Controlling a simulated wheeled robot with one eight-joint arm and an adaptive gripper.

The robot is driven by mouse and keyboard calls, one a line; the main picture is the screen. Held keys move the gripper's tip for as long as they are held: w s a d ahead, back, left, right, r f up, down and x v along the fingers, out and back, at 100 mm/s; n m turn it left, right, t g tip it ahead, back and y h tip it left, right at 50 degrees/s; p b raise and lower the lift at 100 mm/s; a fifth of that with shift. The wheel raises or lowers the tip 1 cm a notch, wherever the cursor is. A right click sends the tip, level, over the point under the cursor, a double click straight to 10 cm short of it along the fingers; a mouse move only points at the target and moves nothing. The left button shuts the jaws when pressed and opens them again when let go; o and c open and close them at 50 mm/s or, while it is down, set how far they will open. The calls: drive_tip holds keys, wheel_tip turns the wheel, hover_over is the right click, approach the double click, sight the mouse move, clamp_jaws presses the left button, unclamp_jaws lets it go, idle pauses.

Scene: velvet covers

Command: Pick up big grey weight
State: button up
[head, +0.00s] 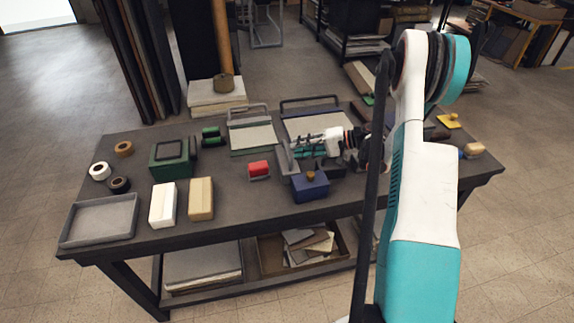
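My gripper (300,147) reaches in from the right, low over the back middle of the dark table, with its fingers pointing left. Its fingers are too small in view to tell whether they are open or shut. I cannot clearly make out a big grey weight. A dark grey block (332,169) is partly visible just below my gripper and could be it. A blue block with a brown knob (310,186) stands in front of that block. A small light-topped block (473,151) sits at the right end. My arm hides part of the table's right side.
A grey tray (98,221), tape rolls (124,149), a green box (172,158), white and tan blocks (163,204) occupy the left. Flat boards (253,138) lie behind. The front middle edge is clear.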

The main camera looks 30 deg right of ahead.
drive_tip(key=b+x, duration=0.1)
drive_tip(key=x, duration=0.2)
drive_tip(key=shift+w+a+f, duration=0.15)
drive_tip(key=shift+a+f, duration=0.05)
drive_tip(key=shift+a, duration=0.05)
clamp_jaws()
drive_tip(key=shift+r, duration=0.15)
drive_tip(key=shift+r, duration=0.15)
